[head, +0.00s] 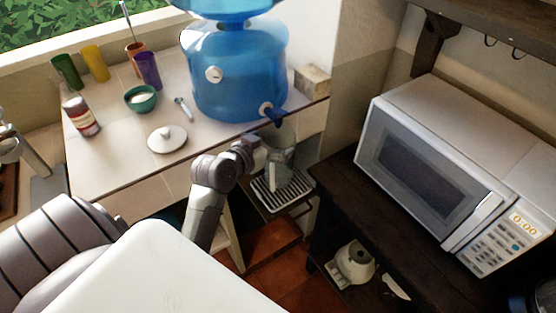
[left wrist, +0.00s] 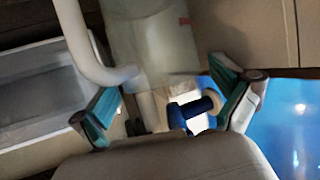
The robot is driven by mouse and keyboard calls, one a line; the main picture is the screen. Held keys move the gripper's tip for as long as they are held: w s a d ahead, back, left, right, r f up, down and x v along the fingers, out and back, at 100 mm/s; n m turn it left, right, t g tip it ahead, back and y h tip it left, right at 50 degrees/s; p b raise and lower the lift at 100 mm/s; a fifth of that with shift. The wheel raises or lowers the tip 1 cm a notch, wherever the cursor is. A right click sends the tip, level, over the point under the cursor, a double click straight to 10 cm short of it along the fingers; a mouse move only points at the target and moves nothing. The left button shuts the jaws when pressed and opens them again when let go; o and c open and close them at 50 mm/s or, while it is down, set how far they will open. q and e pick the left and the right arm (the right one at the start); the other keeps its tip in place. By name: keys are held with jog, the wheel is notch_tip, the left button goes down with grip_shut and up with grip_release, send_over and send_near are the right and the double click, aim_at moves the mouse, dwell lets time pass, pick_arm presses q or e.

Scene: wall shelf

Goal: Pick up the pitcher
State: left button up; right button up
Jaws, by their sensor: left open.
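The pitcher (head: 281,155) is a pale, see-through vessel above a slatted drip tray (head: 285,190), below the blue water dispenser's tap (head: 272,113). In the left wrist view the pitcher (left wrist: 145,38) is at the top, with its thick white handle (left wrist: 82,38) curving down on the left. My left gripper (head: 256,156) is beside the pitcher in the head view and partly covers it. In the left wrist view its two teal-padded fingers (left wrist: 166,80) are spread apart. The pitcher's body lies beyond them; contact cannot be told. My right gripper is not in view.
The large blue dispenser (head: 240,75) stands on the tiled counter just above the gripper. A dark shelf with a white microwave (head: 430,165) is on the right.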

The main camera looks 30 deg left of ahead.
pick_arm(q)
jog(key=shift+w+f, duration=0.15)
jog(key=shift+w, duration=0.15)
jog(key=shift+s, duration=0.1)
jog(key=c, duration=1.5)
jog(key=shift+c, duration=0.2)
jog(key=shift+r, duration=0.25)
